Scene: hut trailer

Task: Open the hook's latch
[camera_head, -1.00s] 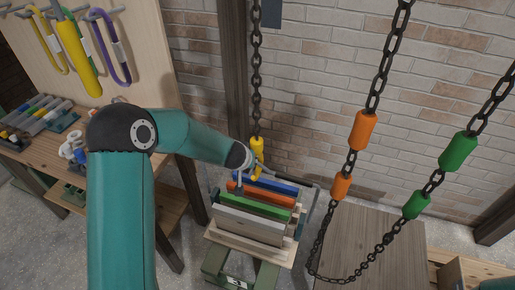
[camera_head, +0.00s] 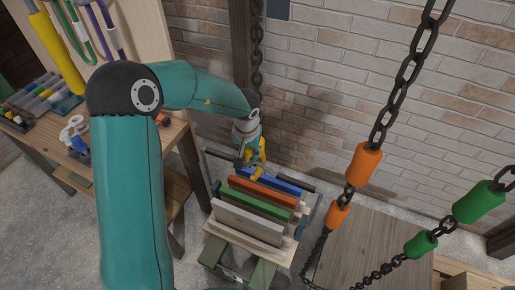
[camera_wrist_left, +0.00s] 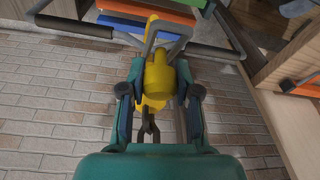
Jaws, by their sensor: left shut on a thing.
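The yellow hook (camera_head: 258,164) hangs at the end of a dark chain (camera_head: 257,45), just above a rack of coloured slats. In the left wrist view the hook (camera_wrist_left: 158,78) shows large between my fingers, with chain links below it in the picture. A grey bar passes at the hook's tip; I cannot tell whether it lies inside the hook. My left gripper (camera_head: 250,150) is shut on the yellow hook; its fingers (camera_wrist_left: 160,95) stand on both sides of it. The latch cannot be made out clearly. My right gripper is not in view.
The rack (camera_head: 250,240) holds blue, orange, green and grey slats under the hook. To its right hang chains with orange (camera_head: 366,164) and green (camera_head: 478,202) sleeves, beside a wooden surface (camera_head: 365,245). A workbench (camera_head: 95,145) with tools stands at the left.

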